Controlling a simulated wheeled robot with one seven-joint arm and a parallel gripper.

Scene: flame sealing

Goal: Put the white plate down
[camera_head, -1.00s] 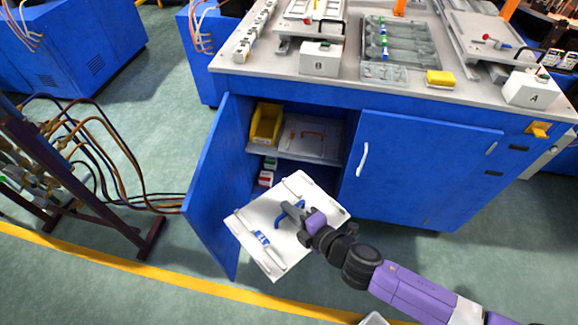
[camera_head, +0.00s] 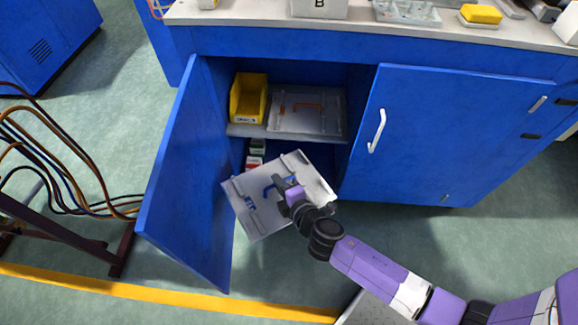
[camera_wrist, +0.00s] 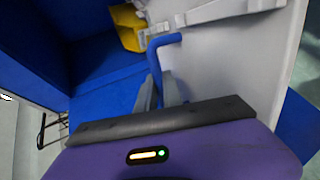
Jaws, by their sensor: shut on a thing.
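The white plate (camera_head: 258,210) has a blue handle (camera_head: 276,184) and rails along two edges. My gripper (camera_head: 281,188) is shut on the blue handle and holds the plate, tilted, in front of the open cabinet (camera_head: 229,139). In the wrist view the fingers close around the blue handle (camera_wrist: 165,42), and the white plate (camera_wrist: 235,70) fills the right side. The plate hides part of the cabinet's lower compartment. I cannot tell whether its far edge is inside the cabinet.
The blue door (camera_head: 180,180) stands open on the left. The shelf (camera_head: 245,131) holds a yellow bin (camera_head: 249,98) and a plate with an orange handle (camera_head: 310,112). Small red and green boxes (camera_head: 255,160) sit below it.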

